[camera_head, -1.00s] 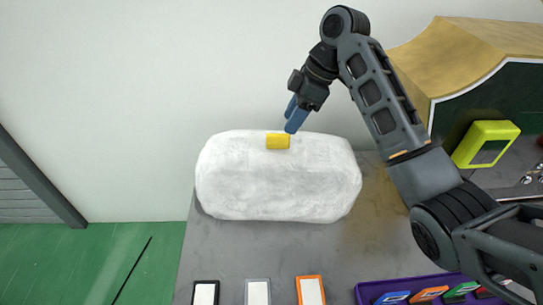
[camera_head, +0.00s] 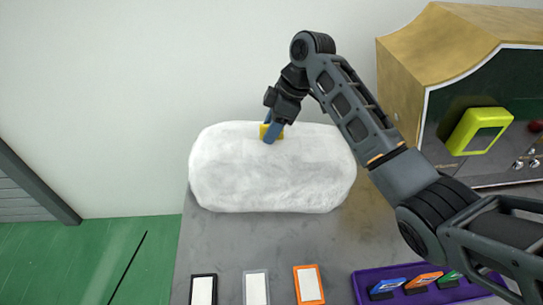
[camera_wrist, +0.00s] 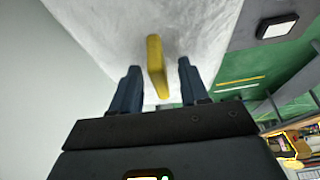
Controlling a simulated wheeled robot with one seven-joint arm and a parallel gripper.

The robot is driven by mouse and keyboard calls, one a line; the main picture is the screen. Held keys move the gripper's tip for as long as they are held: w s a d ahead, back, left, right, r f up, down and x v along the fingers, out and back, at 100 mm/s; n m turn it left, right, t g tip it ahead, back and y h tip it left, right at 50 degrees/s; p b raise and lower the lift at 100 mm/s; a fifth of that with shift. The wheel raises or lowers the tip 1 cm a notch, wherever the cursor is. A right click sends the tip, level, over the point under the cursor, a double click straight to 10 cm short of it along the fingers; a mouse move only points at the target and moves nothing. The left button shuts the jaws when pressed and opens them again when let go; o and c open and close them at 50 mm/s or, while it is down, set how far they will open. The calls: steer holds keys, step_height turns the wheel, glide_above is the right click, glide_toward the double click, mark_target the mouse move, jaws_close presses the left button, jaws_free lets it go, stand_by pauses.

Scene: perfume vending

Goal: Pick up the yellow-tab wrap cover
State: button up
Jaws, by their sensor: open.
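The wrap cover (camera_head: 270,175) is a white, rounded, bulky shape lying on the grey counter near the wall. Its yellow tab (camera_head: 265,130) sits at the top of its back edge and is partly hidden behind my gripper in the head view. My gripper (camera_head: 271,136) is over the tab. In the wrist view, my gripper (camera_wrist: 158,84) has its two blue fingers apart, one on each side of the yellow tab (camera_wrist: 156,68), with a gap on both sides. The white cover (camera_wrist: 110,35) fills the upper middle of that view.
Black, grey and orange framed cards lie along the counter's (camera_head: 225,240) front. A purple tray (camera_head: 365,293) with colored items is at the front right. A gold-topped cabinet (camera_head: 440,50) and a yellow-green framed device (camera_head: 478,131) stand at the right. A wall is behind.

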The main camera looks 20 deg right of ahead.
steer(key=shift+c, duration=0.3)
jaws_close()
stand_by(0.4)
step_height(320, 180, up, 10)
steer(key=shift+f, duration=0.15)
stand_by(0.3)
steer(key=shift+s+r, duration=0.1)
steer(key=shift+r, duration=0.1)
